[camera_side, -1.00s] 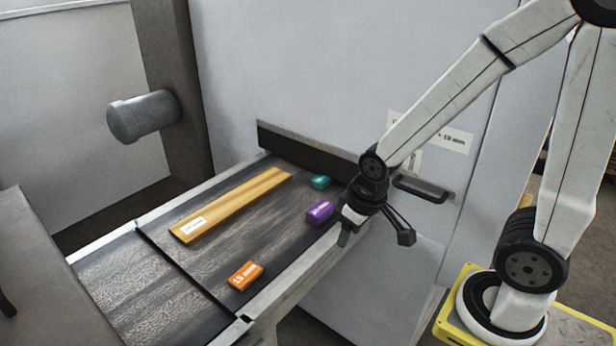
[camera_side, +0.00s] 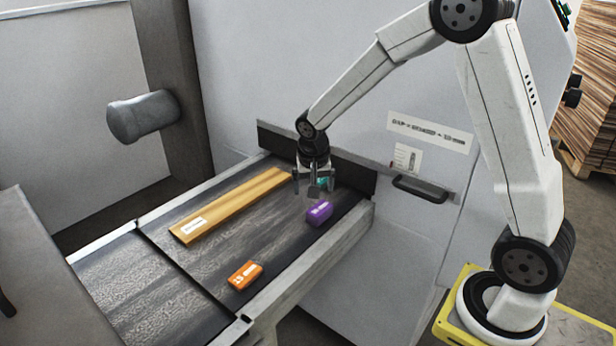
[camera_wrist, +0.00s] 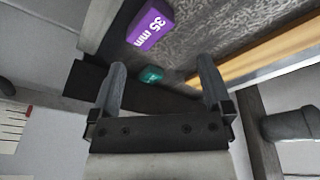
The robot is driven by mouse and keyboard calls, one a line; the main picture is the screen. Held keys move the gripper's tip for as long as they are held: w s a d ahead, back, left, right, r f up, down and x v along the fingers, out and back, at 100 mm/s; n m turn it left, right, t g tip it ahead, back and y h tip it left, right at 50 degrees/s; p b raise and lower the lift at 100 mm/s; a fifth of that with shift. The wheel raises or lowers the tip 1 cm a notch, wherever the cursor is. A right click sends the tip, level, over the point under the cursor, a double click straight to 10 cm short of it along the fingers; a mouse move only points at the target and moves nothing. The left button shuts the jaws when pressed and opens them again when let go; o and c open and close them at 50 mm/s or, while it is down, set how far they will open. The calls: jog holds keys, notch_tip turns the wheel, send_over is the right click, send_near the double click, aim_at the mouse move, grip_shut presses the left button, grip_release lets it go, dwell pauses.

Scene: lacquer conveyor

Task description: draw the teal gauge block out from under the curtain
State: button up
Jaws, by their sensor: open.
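The small teal gauge block (camera_side: 324,183) lies on the dark belt by the foot of the black curtain (camera_side: 352,175), partly hidden behind my fingers in the side view. In the wrist view the teal block (camera_wrist: 151,75) appears between my fingertips, close to the dark curtain (camera_wrist: 88,82). I cannot tell how much of it is under the curtain. My gripper (camera_side: 312,189) is open and empty, pointing down over the block. It also shows in the wrist view (camera_wrist: 162,66) with its fingers spread. I cannot tell the exact height of the fingertips above the belt.
A purple block (camera_side: 319,212) marked 35 mm lies close in front of the teal one. An orange block (camera_side: 245,275) sits nearer the belt's front end. A long wooden strip (camera_side: 235,203) lies along the left. The belt's middle is clear.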

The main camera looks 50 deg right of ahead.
aim_at(318, 181)
jog(key=w+d+f+m+g+h, duration=0.1)
jog(key=w+d+f+m+h, duration=0.1)
jog(key=w+d+m, duration=0.7)
jog(key=shift+w+d+f+h, duration=0.3)
jog(key=shift+d+f, duration=0.2)
jog(key=shift+d, duration=0.6)
jog(key=shift+f, duration=0.1)
jog(key=shift+x, duration=3.8)
jog(key=shift+s, duration=0.2)
grip_shut()
jog(key=shift+a, duration=0.1)
